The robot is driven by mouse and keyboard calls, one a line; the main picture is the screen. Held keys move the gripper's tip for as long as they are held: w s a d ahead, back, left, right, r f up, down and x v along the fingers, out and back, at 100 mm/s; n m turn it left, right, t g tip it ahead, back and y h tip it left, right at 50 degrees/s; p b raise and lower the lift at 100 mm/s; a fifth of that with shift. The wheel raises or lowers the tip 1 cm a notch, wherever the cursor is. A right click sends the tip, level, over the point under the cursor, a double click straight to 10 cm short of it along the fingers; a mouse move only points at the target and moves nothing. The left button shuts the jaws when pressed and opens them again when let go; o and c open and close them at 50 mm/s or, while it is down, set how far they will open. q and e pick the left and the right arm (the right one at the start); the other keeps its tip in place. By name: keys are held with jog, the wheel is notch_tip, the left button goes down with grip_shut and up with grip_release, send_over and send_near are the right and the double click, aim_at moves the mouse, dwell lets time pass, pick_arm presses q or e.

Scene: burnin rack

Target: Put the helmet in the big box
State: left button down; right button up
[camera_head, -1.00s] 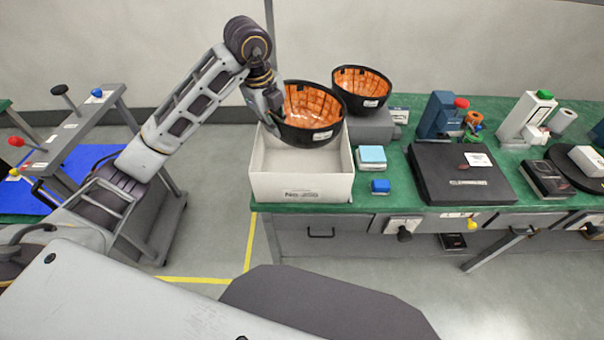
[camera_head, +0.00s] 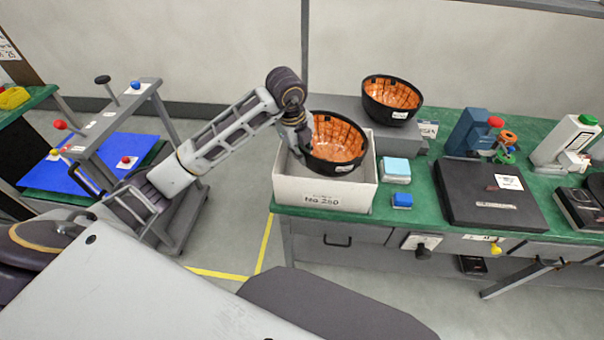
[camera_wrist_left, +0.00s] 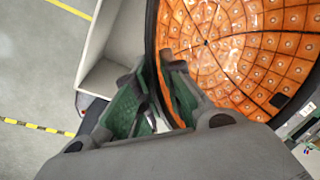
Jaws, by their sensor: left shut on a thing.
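A helmet (camera_head: 334,141), a black bowl-like shell with an orange padded lining, is tilted with its open side up over the big box. My left gripper (camera_head: 303,148) is shut on its left rim. In the left wrist view the fingers (camera_wrist_left: 158,100) pinch the rim, with the orange lining (camera_wrist_left: 240,50) to the right. The big box (camera_head: 323,193) is white, open-topped and labelled, at the table's left end. The helmet covers much of its opening; I cannot tell whether its underside touches the box. My right gripper is not in view.
A second similar helmet (camera_head: 392,94) sits on a grey block behind. A black case (camera_head: 490,194) lies farther right on the green table.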

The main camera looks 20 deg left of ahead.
pick_arm(q)
jog(key=x, duration=0.3)
jog(key=s+x, duration=0.1)
jog(key=x, duration=0.4)
jog(key=shift+s+a+f, duration=0.25)
jog(key=shift+a+f, duration=0.1)
jog(key=shift+f, duration=0.4)
jog(key=c, duration=1.6)
grip_release()
jog(key=shift+o, duration=0.4)
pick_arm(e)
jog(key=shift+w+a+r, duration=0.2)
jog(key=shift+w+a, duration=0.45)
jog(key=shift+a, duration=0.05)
